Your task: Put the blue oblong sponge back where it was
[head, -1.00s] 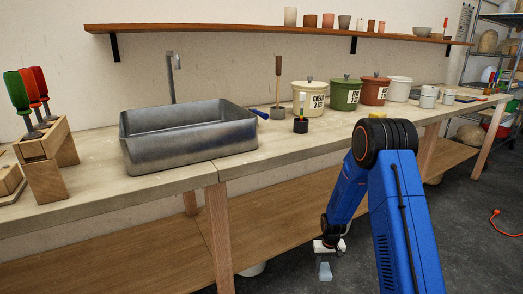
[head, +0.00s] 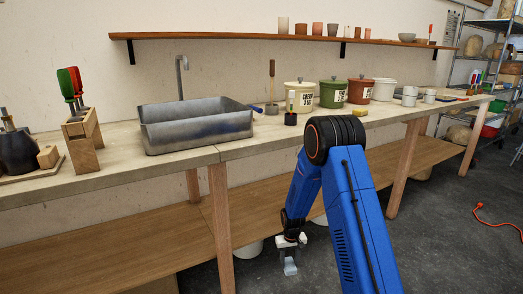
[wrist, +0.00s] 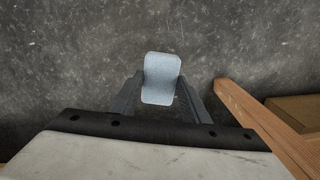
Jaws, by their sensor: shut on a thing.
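The pale blue oblong sponge (head: 290,268) hangs in the jaws of my gripper (head: 288,260), low in front of the bench and over the dark floor. In the wrist view the sponge (wrist: 161,79) sits upright between the two grey fingers of my gripper (wrist: 160,96), which are shut on its sides. Its upper part sticks out past the fingertips. Only floor shows beyond it.
A wooden bench (head: 110,178) carries a metal sink (head: 197,140), lidded pots (head: 333,95), a yellow block (head: 360,112) and a tool block (head: 82,150). A bench leg (wrist: 265,118) stands right of my gripper in the wrist view. An orange cable (head: 495,222) lies on open floor.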

